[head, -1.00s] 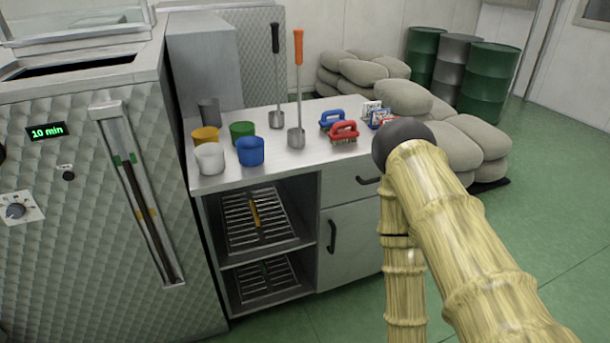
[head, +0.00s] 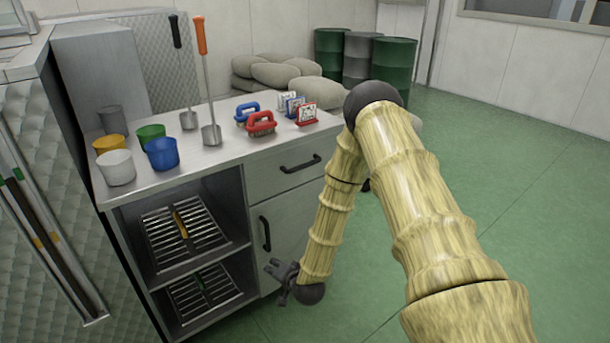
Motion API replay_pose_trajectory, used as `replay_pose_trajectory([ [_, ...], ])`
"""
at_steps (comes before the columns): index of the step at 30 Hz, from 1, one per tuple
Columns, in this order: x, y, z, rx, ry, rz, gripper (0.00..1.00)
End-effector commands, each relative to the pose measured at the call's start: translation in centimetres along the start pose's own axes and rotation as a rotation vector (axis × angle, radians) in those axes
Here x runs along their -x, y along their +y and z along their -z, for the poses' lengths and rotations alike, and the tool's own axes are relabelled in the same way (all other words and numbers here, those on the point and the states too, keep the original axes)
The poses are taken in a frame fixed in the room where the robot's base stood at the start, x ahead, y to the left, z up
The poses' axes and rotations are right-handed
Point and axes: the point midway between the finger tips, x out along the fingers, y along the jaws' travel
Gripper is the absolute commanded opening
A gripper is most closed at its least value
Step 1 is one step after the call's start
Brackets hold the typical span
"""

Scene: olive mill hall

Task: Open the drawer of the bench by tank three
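The bench (head: 225,158) has a light grey top. Its drawer (head: 270,184) is at the upper right of the front and looks shut, with a dark bar handle (head: 300,164). Below it is a cupboard door (head: 285,232) with an upright dark handle (head: 265,233). My gripper (head: 272,281) is low in front of the bench, beside the cupboard door and well below the drawer handle. Its small dark fingers look spread apart, with nothing between them. My arm hides the bench's right end. No tank number is readable.
Several cups, including a blue cup (head: 162,154), two long-handled scoops, a red brush (head: 261,123) and small cards stand on the bench. Open shelves hold racks (head: 185,232). Green floor is clear at right.

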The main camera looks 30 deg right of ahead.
Motion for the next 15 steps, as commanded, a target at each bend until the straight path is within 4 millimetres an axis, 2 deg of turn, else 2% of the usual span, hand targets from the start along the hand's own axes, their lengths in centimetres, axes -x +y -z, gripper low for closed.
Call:
replay_pose_trajectory([
  [1,-1.9,-0.7,3.1,-0.072,0.067,0.060,0.26],
  [5,-4.4,-3.5,11.4,-0.254,0.213,0.222,0.26],
  [6,-4.8,-4.2,14.0,-0.306,0.254,0.273,0.26],
  [9,-5.1,-5.6,20.0,-0.422,0.343,0.396,0.26],
  [12,-4.7,-6.4,25.0,-0.510,0.410,0.500,0.26],
  [15,-4.2,-6.8,28.5,-0.569,0.453,0.577,0.26],
])
